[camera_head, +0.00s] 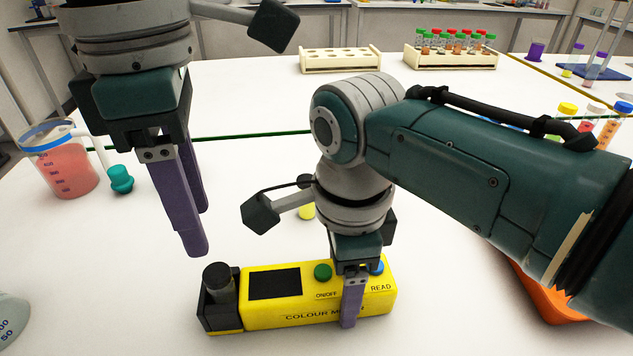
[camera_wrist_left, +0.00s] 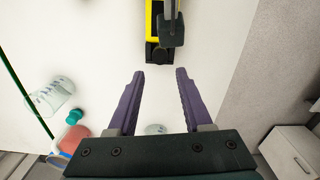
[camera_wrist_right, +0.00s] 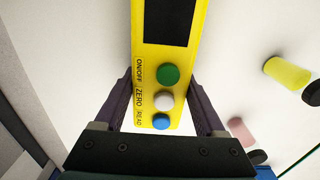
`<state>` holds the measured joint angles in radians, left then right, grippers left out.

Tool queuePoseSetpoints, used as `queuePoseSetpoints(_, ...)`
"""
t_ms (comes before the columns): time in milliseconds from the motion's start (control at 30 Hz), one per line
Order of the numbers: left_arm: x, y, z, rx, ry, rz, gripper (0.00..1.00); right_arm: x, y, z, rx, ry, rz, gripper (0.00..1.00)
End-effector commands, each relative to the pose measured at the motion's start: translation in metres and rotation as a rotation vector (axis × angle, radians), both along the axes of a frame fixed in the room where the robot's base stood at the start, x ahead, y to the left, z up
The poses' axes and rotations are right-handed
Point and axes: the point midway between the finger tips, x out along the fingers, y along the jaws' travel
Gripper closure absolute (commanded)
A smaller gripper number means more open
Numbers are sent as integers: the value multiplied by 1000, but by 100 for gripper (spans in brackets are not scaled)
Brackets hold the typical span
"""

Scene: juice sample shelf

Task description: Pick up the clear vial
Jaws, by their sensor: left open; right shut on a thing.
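I cannot make out a clear vial for certain in any view. The yellow colour meter (camera_head: 262,310) lies on the white bench, with a black cylinder (camera_head: 220,282) upright at its left end. My right gripper (camera_head: 352,322) is shut on the meter near its button end. In the right wrist view its fingers (camera_wrist_right: 158,100) straddle the yellow body beside the green, white and blue buttons. My left gripper (camera_head: 200,248) is open and empty above the bench, left of the meter. Its spread fingers (camera_wrist_left: 160,75) show in the left wrist view, with the meter's black end beyond.
A beaker of pink liquid (camera_head: 70,170) and a teal-topped item (camera_head: 121,180) stand at the left. A rack of capped vials (camera_head: 450,62) and another rack (camera_head: 340,62) stand at the back. A yellow vial (camera_wrist_right: 287,73) is near the meter. An orange tray (camera_head: 545,295) is partly hidden.

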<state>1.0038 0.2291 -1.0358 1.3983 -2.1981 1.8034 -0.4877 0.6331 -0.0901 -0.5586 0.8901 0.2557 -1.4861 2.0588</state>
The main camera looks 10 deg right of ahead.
Motion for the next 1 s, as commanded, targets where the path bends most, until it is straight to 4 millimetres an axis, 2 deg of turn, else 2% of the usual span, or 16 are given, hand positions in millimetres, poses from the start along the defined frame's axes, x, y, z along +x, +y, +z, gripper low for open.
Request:
queuePoseSetpoints(300,0,0,0,0,0,0,49,0,0,0,0,1,0,100)
queuePoseSetpoints(467,2,5,0,-16,-27,45,31,0,0,0,0,1,0,100)
queuePoseSetpoints(500,3,8,0,-29,-45,78,28,0,0,0,0,1,0,100)
queuePoseSetpoints(667,2,25,5,-125,-137,278,28,0,0,0,0,0,0,100)
queuePoseSetpoints(800,-11,35,11,-230,-181,451,28,0,0,0,0,0,0,100)
queuePoseSetpoints(1000,-31,40,19,-334,-184,601,28,0,0,0,0,0,0,100)
